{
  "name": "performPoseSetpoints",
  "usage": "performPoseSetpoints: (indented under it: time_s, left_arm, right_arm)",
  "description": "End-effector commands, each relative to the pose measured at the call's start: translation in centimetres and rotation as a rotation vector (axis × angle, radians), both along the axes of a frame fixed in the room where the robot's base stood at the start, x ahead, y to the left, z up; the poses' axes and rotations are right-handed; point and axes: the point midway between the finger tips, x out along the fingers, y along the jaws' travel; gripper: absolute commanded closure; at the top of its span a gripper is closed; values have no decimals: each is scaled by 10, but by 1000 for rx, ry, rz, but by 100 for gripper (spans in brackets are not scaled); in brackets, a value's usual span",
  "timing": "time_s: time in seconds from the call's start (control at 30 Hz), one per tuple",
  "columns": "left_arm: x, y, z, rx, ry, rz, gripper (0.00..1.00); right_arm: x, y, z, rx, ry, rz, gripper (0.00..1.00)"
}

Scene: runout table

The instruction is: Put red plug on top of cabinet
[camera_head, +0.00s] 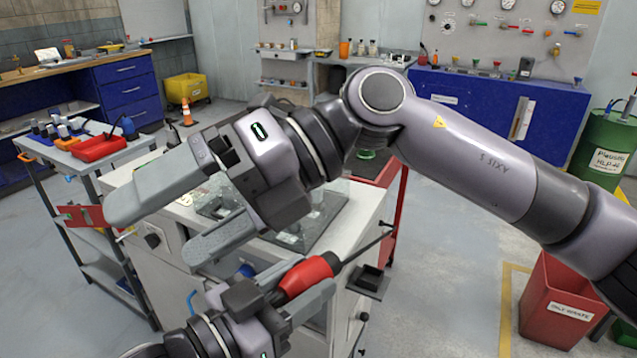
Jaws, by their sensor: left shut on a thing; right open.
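My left gripper (305,300) is at the bottom of the view, shut on a red piece (306,277) that I take for the red plug. It has a thick red body and a thin dark shaft pointing up and right. It is held in front of the pale grey cabinet (170,262). The cabinet top carries a clear glass-like cover (325,222), partly hidden by my arms. My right gripper (148,228) is open and empty, its two grey fingers pointing left across the cabinet's left part.
A cart (85,163) with a red tray (98,148) stands left of the cabinet. A flat red piece (82,216) shows beside my right fingertip. A small dark box (370,281) juts from the cabinet's right side. A red bin (562,300) stands right, with open floor between.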

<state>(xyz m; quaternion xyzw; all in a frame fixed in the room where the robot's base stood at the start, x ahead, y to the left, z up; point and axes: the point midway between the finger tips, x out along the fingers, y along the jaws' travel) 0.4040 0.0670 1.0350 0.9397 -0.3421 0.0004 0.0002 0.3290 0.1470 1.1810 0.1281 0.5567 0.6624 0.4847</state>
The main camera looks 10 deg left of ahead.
Motion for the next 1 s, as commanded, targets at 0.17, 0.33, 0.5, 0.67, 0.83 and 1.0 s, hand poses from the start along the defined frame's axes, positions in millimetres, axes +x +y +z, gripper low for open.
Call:
performPoseSetpoints:
  time_s: [0.17,0.33,0.5,0.67,0.83,1.0]
  left_arm:
    - [0,0,1,-1,-2,0,100]
    - [0,0,1,-1,-2,0,100]
    - [0,0,1,-1,-2,0,100]
    - [0,0,1,-1,-2,0,100]
    - [0,0,1,-1,-2,0,100]
    - [0,0,1,-1,-2,0,100]
  right_arm:
    - [7,-13,-17,-238,-209,23,0]
    - [26,-37,-25,-474,-391,5,0]
    - [50,-66,-20,-693,-547,-47,0]
    - [66,-89,-10,-837,-639,-100,0]
    - [74,-100,-5,-907,-680,-131,0]
    - [76,-101,-18,-919,-684,-134,0]
